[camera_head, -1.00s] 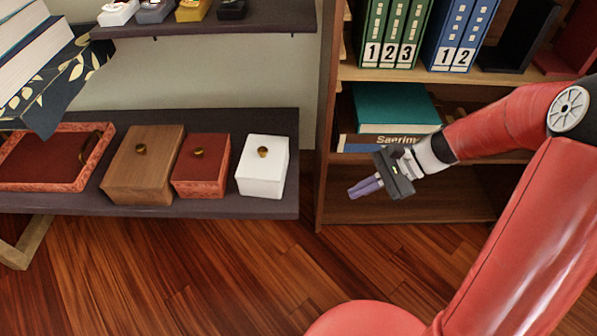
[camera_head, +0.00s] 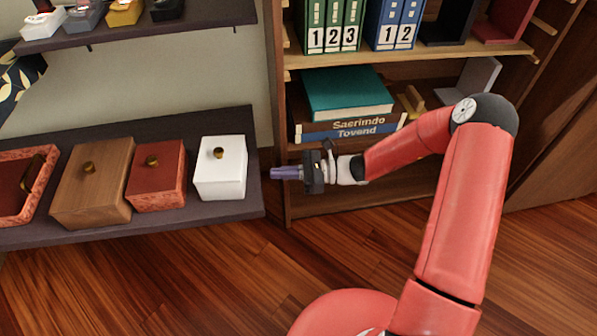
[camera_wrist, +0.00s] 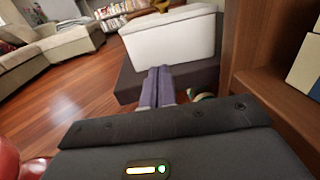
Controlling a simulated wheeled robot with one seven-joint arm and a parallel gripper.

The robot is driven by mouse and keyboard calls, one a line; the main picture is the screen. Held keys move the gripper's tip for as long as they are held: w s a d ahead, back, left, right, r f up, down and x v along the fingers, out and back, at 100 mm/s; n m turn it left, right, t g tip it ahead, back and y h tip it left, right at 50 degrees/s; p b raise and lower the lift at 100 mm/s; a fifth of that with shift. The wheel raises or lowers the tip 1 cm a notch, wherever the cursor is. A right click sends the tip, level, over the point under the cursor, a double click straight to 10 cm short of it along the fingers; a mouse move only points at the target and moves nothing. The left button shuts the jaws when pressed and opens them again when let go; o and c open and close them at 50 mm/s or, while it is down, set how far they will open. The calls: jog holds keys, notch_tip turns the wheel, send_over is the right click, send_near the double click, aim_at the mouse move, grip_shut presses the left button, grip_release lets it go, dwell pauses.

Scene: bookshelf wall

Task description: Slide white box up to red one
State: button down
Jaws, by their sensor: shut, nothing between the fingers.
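The white box (camera_head: 221,168) with a round brass knob stands upright near the right end of the low dark shelf. The red box (camera_head: 156,176), also with a brass knob, stands just to its left with a narrow gap between them. My gripper (camera_head: 276,173) is shut and empty, pointing left at the white box's right side, just past the shelf's right end and apart from the box. In the wrist view the white box (camera_wrist: 170,40) lies straight ahead, beyond the closed purple fingertips (camera_wrist: 158,75).
The dark shelf (camera_head: 120,228) also holds a wooden box (camera_head: 93,185) and a red tray (camera_head: 40,175) further left. A bookcase (camera_head: 279,110) with binders and books stands right behind my arm. An upper shelf (camera_head: 140,38) carries small items. Wooden floor is open in front.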

aim_at(245, 175)
jog(key=a, duration=0.6)
jog(key=shift+s+a, duration=0.15)
jog(key=shift+s, duration=0.2)
jog(key=a, duration=0.4)
jog(key=shift+s+a+p, duration=0.15)
jog(key=shift+s+p, duration=0.1)
jog(key=shift+p, duration=0.05)
jog(key=w+d+p, duration=0.1)
jog(key=w+d, duration=0.1)
jog(key=d, duration=1.2)
jog(key=s+d+r+n+t+h+p, duration=0.2)
jog(key=s+d+r+n+t+h, duration=0.2)
jog(key=s+d+r+n+h, duration=0.4)
jog(key=s+d+r+n+t+h+p, duration=0.2)
jog(key=s+d+r+n+h, duration=0.6)
jog(key=s+d+r, duration=0.5)
notch_tip(245, 175, up, 6)
jog(key=shift+s+f+n+t+h, duration=0.3)
jog(key=shift+s+t+h, duration=0.2)
jog(key=shift+t+h, duration=0.4)
